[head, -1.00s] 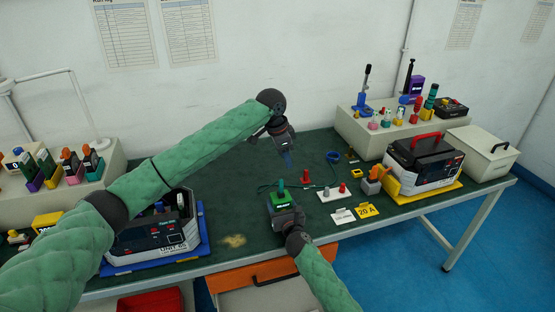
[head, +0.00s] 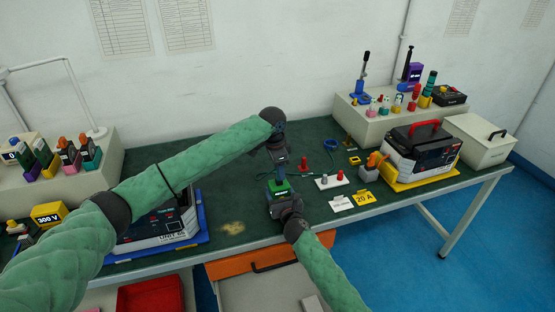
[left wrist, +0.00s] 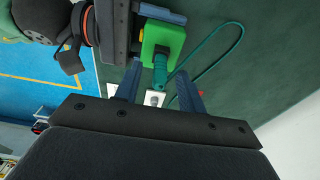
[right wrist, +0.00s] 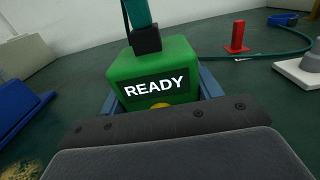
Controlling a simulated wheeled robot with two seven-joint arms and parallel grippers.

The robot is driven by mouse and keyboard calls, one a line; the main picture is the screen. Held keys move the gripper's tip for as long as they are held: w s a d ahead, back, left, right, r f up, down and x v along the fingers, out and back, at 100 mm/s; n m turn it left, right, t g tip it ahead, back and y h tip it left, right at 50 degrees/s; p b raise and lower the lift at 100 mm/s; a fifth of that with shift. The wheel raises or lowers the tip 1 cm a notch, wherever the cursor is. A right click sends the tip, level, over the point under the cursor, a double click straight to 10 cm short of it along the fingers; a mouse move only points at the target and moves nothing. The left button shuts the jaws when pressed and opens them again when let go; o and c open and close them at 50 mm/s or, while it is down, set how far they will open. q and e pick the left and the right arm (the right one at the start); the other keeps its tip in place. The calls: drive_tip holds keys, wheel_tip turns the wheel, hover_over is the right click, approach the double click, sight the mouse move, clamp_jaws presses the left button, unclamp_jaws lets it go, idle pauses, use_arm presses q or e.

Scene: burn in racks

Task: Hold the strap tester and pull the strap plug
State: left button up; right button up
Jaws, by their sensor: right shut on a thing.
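The strap tester is a green box (head: 279,187) reading "READY" in the right wrist view (right wrist: 155,82). It is on the front part of the bench. My right gripper (head: 280,196) is shut on its sides. The strap plug is a teal grip (left wrist: 160,72) standing upright in a dark socket on the tester's top; it also shows in the right wrist view (right wrist: 137,12). A teal cord runs from this area across the bench. My left gripper (left wrist: 159,76) is open above the tester, pointing down, its blue fingers on either side of the plug with gaps visible.
A white plate with grey and red pegs (head: 332,181), a red peg (head: 303,165) and a "20 A" card (head: 363,198) lie to the right. A power unit (head: 423,153) on a yellow tray stands farther right. An orange drawer (head: 267,258) is open below.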

use_arm(q)
drive_tip(key=shift+d+f, duration=0.1)
drive_tip(key=shift+f, duration=1.05)
drive_tip(key=shift+c, duration=0.2)
drive_tip(key=c, duration=0.8)
clamp_jaws()
